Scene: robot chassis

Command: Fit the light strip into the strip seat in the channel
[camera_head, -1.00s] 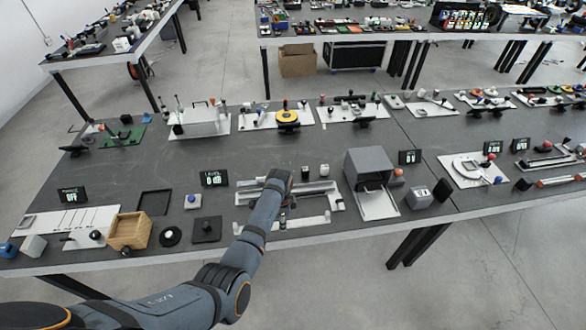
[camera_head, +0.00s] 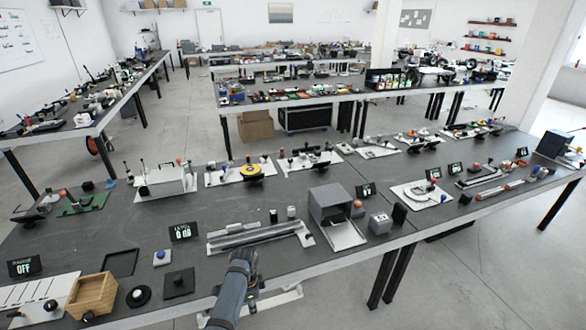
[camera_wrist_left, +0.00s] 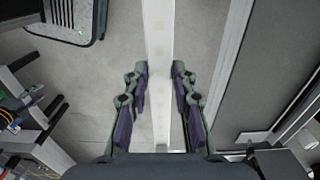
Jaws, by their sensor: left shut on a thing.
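The light strip (camera_head: 280,301) is a long, pale, thin bar. My left gripper (camera_head: 253,294) is shut on it and holds it in front of the table's front edge, over the floor. In the left wrist view the strip (camera_wrist_left: 158,35) runs up the picture between the two fingers of the gripper (camera_wrist_left: 160,80), with floor on both sides. The channel (camera_head: 255,235) is a long grey trough on a white base on the table, beyond the gripper and apart from the strip. The strip seat cannot be made out. My right gripper is not in view.
A display (camera_head: 183,232) stands left of the channel, and a grey box-like housing (camera_head: 331,205) stands to its right. A wooden box (camera_head: 92,296) and a dark square block (camera_head: 179,283) lie to the left. The table's front edge (camera_head: 345,258) lies beyond the strip.

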